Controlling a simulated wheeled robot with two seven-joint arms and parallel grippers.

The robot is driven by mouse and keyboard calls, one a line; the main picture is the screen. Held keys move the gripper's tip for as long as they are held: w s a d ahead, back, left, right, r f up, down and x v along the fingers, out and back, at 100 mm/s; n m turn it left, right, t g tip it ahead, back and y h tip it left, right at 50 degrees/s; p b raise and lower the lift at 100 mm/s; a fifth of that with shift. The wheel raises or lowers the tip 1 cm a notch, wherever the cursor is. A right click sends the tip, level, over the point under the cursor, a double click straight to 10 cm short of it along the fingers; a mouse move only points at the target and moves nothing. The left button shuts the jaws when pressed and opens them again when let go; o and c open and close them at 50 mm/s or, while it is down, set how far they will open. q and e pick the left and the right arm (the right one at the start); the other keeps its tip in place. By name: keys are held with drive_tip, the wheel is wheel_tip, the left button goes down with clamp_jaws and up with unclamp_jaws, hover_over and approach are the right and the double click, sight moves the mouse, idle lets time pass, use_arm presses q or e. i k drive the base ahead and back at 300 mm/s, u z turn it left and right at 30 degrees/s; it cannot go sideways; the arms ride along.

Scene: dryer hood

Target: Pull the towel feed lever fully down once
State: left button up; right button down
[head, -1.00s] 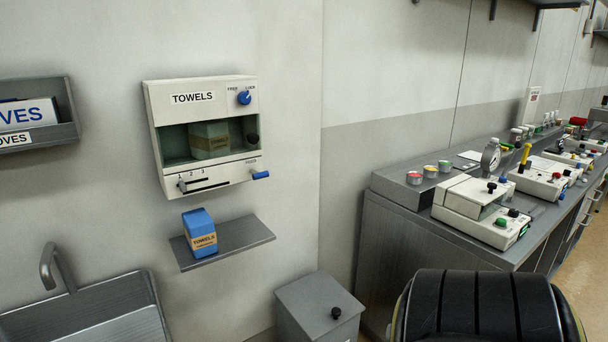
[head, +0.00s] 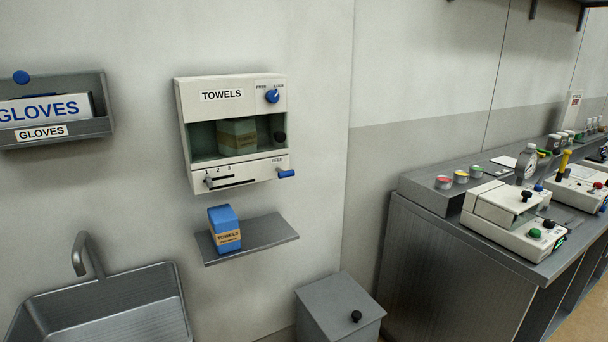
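The white towel dispenser (head: 183,130) labelled TOWELS hangs on the wall left of centre. Its blue feed lever (head: 286,173) sticks out at the lower right under the small FEED label. A blue knob (head: 272,96) is at the top right by the FREE and LOCK marks. A slider (head: 209,181) sits at the left of the 1-2-3 slot. Neither of my grippers is in view.
A grey shelf (head: 270,232) below the dispenser bears a blue towel pack (head: 225,229). A sink (head: 120,306) is at lower left, a gloves holder (head: 95,128) at upper left. A lidded bin (head: 340,302) stands below right; a counter (head: 425,235) with devices fills the right.

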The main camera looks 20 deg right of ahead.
sight(282, 174)
drive_tip(key=i, duration=1)
